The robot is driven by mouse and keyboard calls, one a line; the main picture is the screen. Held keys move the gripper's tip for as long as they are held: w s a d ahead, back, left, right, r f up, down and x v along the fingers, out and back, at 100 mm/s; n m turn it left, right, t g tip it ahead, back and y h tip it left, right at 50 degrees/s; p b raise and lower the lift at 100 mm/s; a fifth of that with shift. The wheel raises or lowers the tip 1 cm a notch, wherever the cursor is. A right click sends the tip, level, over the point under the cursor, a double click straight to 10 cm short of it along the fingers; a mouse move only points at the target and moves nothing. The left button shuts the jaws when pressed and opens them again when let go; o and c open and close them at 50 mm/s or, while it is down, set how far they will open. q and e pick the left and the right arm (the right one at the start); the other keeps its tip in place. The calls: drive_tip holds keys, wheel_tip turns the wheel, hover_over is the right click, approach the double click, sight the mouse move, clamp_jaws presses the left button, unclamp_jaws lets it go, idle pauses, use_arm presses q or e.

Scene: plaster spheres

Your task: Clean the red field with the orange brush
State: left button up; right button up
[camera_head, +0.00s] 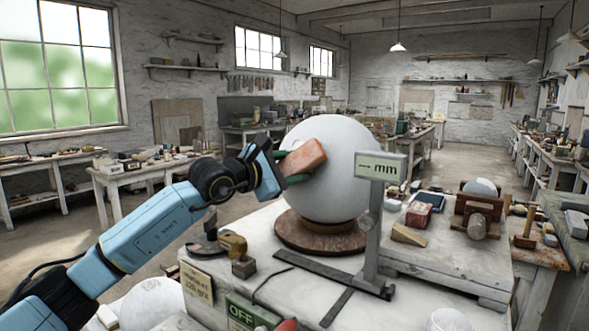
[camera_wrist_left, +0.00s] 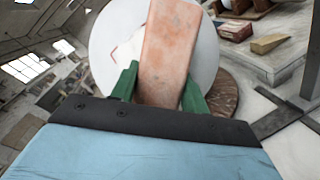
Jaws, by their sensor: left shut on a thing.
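The large white plaster sphere (camera_head: 345,165) sits on a round brown base (camera_head: 320,236) on the bench. My left gripper (camera_head: 290,164) is shut on the orange brush (camera_head: 304,158), a worn orange block, at the sphere's upper left side. In the left wrist view the brush (camera_wrist_left: 170,50) stands between the green fingers (camera_wrist_left: 158,90) in front of the sphere (camera_wrist_left: 105,45). I cannot tell if it touches the surface. A pale patch with a thin reddish edge (camera_wrist_left: 128,48) shows on the sphere left of the brush. No plainly red field shows; the brush may hide part of it.
A post with an "mm" sign (camera_head: 381,167) stands just right of the sphere on a dark flat foot (camera_head: 335,275). A wooden wedge (camera_head: 408,235) and a small sphere in a wooden holder (camera_head: 480,188) are farther right.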

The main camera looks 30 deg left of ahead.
sight(298, 160)
use_arm(q)
drive_tip(key=shift+a+f+b, duration=0.25)
drive_tip(key=shift+a+b, duration=0.1)
drive_tip(key=shift+a, duration=0.1)
drive_tip(key=shift+w+d+r+p, duration=0.25)
drive_tip(key=shift+d+r, duration=0.45)
drive_tip(key=shift+d, duration=0.2)
drive_tip(key=shift+w+d+r+p, duration=0.2)
drive_tip(key=shift+d+r, duration=0.45)
drive_tip(key=shift+d, duration=0.25)
drive_tip(key=shift+s+a+f+b, duration=0.25)
drive_tip(key=shift+a+f+b, duration=0.45)
drive_tip(key=shift+a, duration=0.2)
drive_tip(key=shift+s+a+f+b, duration=0.2)
drive_tip(key=shift+a+f+b, duration=0.5)
drive_tip(key=shift+a, duration=0.15)
drive_tip(key=shift+w+d+r+p, duration=0.2)
drive_tip(key=shift+d+r+p, duration=0.15)
drive_tip(key=shift+d+r, duration=0.45)
drive_tip(key=shift+w+d+r+p, duration=0.2)
drive_tip(key=shift+d+r+p, duration=0.15)
drive_tip(key=shift+d+r, duration=0.45)
drive_tip(key=shift+d+f, duration=0.15)
drive_tip(key=shift+f, duration=0.05)
drive_tip(key=shift+f, duration=0.1)
